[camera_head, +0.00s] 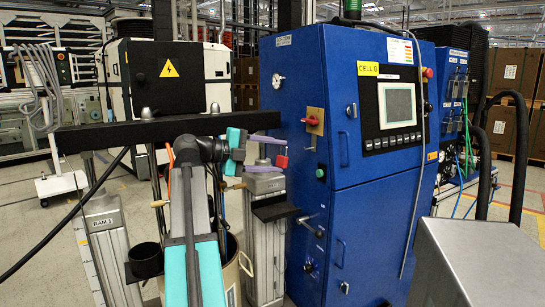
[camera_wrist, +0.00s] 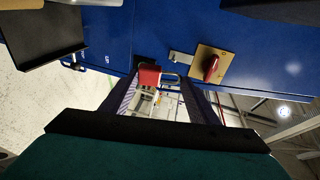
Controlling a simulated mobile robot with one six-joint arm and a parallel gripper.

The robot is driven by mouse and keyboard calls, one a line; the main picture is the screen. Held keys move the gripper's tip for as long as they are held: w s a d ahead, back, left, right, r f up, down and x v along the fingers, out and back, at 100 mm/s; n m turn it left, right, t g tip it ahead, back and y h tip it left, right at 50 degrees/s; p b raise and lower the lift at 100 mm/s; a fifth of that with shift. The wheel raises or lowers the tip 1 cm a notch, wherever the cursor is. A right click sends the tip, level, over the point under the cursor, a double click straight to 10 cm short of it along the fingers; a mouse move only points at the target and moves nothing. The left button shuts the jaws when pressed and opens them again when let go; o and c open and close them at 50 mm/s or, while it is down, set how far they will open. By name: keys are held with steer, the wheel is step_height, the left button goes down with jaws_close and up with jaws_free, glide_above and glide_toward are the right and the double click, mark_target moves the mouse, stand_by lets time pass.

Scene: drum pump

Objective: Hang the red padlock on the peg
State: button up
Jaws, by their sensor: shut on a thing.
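The red padlock (camera_head: 282,161) is at the fingertips of my gripper (camera_head: 275,154), in front of the blue cabinet's left side. In the wrist view the padlock's red body (camera_wrist: 149,76) is at the left fingertip, and a thin brassy loop (camera_wrist: 172,77) reaches toward the right finger. My gripper (camera_wrist: 165,85) is shut on the padlock. A short grey bar (camera_wrist: 181,57) sticks out beside a brass plate (camera_wrist: 211,62) with a red knob; the bar also shows below the plate in the head view (camera_head: 309,145). I cannot tell whether this bar is the peg. Padlock and bar appear apart.
The blue cabinet (camera_head: 345,200) has a lever handle (camera_head: 310,225) below the plate. A black shelf (camera_head: 275,212) stands low at its left. A black beam (camera_head: 150,130) runs behind my arm. A grey box (camera_head: 485,265) is at the front right.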

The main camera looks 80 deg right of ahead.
steer(key=d+p+x, duration=0.1)
steer(key=x, duration=0.8)
steer(key=shift+w+r, duration=0.15)
steer(key=shift+w, duration=0.25)
stand_by(1.1)
steer(key=shift+s+d+b, duration=0.1)
steer(key=shift+d+b, duration=0.05)
steer(key=shift+b, duration=0.15)
stand_by(0.7)
steer(key=o, duration=1.3)
steer(key=shift+c, duration=0.2)
